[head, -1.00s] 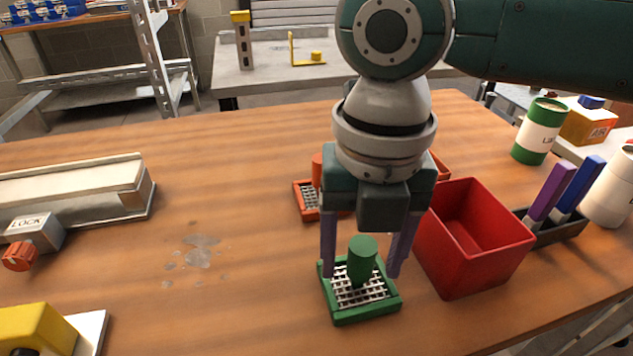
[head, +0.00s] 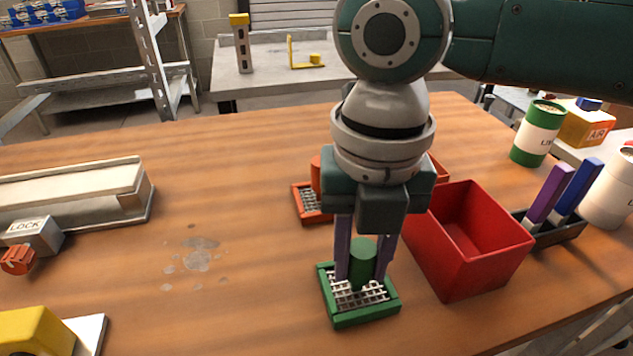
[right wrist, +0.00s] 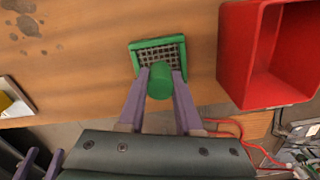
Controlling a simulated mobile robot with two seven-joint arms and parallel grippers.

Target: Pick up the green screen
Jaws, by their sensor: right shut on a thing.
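The green screen (head: 340,310) is a square green frame with metal mesh and an upright green cylindrical handle (head: 363,262). It lies on the wooden table, left of the red bin. It also shows in the right wrist view (right wrist: 177,41). My right gripper (head: 364,272) points down over it, its purple fingers shut on the green handle from both sides. The right wrist view shows the handle between the fingertips (right wrist: 160,80). The screen appears to rest on the table.
A red open bin (head: 485,262) stands close right of the screen. An orange screen (head: 305,203) lies behind, partly hidden by my gripper. A black holder (head: 560,232) with purple and blue sticks is right of the bin. The table's left-middle is clear except for stains.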

